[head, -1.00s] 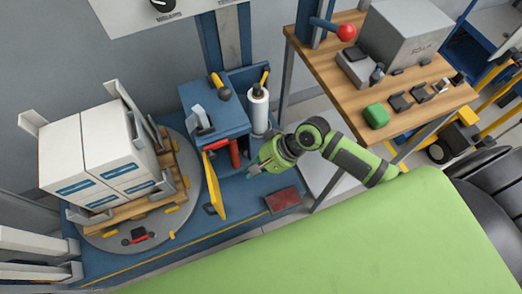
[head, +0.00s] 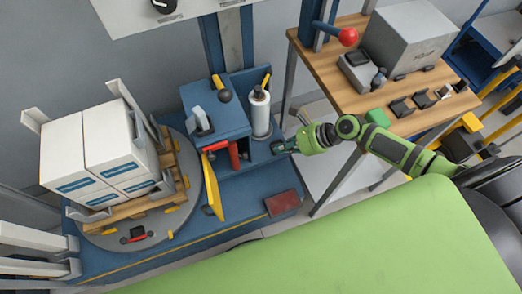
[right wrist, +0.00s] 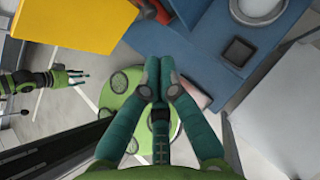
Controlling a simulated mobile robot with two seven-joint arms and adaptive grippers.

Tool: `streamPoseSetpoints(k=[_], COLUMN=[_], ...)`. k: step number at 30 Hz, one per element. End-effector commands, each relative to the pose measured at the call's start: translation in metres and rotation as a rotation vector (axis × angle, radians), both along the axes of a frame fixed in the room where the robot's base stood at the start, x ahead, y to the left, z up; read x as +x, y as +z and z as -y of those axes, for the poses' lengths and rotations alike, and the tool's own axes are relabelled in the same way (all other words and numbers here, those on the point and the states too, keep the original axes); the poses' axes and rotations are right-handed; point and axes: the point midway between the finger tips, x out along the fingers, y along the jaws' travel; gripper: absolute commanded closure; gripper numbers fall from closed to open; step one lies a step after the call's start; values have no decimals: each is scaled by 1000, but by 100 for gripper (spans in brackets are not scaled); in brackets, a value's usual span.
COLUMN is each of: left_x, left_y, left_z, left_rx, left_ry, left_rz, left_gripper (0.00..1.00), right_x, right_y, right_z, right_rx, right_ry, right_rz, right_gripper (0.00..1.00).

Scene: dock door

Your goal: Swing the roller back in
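A yellow hinged panel (head: 213,185) stands out from the front of the blue carriage (head: 215,120). A red roller (head: 234,154) is upright beside the panel's hinge side; I cannot tell whether it is fixed to the panel. The panel also shows in the right wrist view (right wrist: 95,22). A white film roll (head: 260,112) stands upright at the carriage's right. My right gripper (head: 282,147) is right of the red roller, apart from it. In the right wrist view its fingers (right wrist: 158,68) are together and empty. My left gripper (right wrist: 76,76) shows there with spread fingers, holding nothing.
White cartons (head: 85,150) sit on a pallet on the round turntable (head: 110,238) at left. A wooden bench (head: 330,62) with a grey box and small items stands at right. A dark red block (head: 283,202) lies on the blue base.

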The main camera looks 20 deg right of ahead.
Motion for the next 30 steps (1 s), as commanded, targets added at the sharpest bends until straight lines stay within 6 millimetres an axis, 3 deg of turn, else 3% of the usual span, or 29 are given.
streamPoseSetpoints(k=[18, 30], left_x=[0, 0], left_y=[-73, -80], left_z=[3, 2], left_rx=[-3, -3], left_ry=[1, 1], left_rz=[0, 0], left_gripper=[57, 57], right_x=[29, 33], right_y=[-63, -68], right_z=[-57, -65], right_rx=[1, 0], right_ry=[4, 2], right_rz=[2, 1], right_gripper=[100, 100])
